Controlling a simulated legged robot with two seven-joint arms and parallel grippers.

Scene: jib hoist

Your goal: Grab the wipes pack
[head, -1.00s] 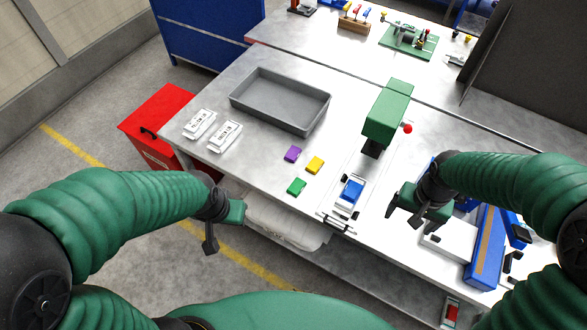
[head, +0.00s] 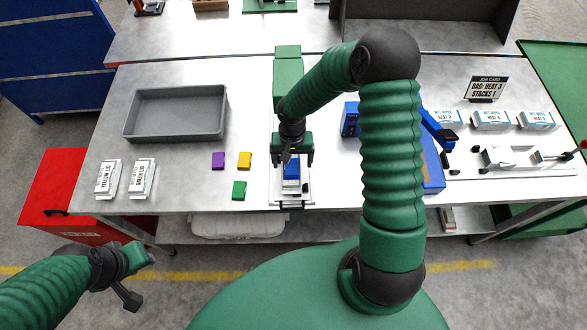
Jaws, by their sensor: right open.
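A white pack with a blue top (head: 291,170) sits on the fixture below the green press head (head: 288,82); it looks like the wipes pack, but no label on it is readable. My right gripper (head: 292,158) is open directly over it, with one finger on each side of the blue top. The gripper partly hides the pack, and I cannot tell whether the fingers touch it. My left gripper (head: 134,277) is open and empty, off the front left of the table.
Two white packs with lid labels (head: 141,178) lie at left near a grey tray (head: 176,113). Purple (head: 218,160), yellow (head: 245,160) and green (head: 239,190) blocks lie left of the fixture. Labelled boxes (head: 491,121) stand at right, below a job card (head: 485,88).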

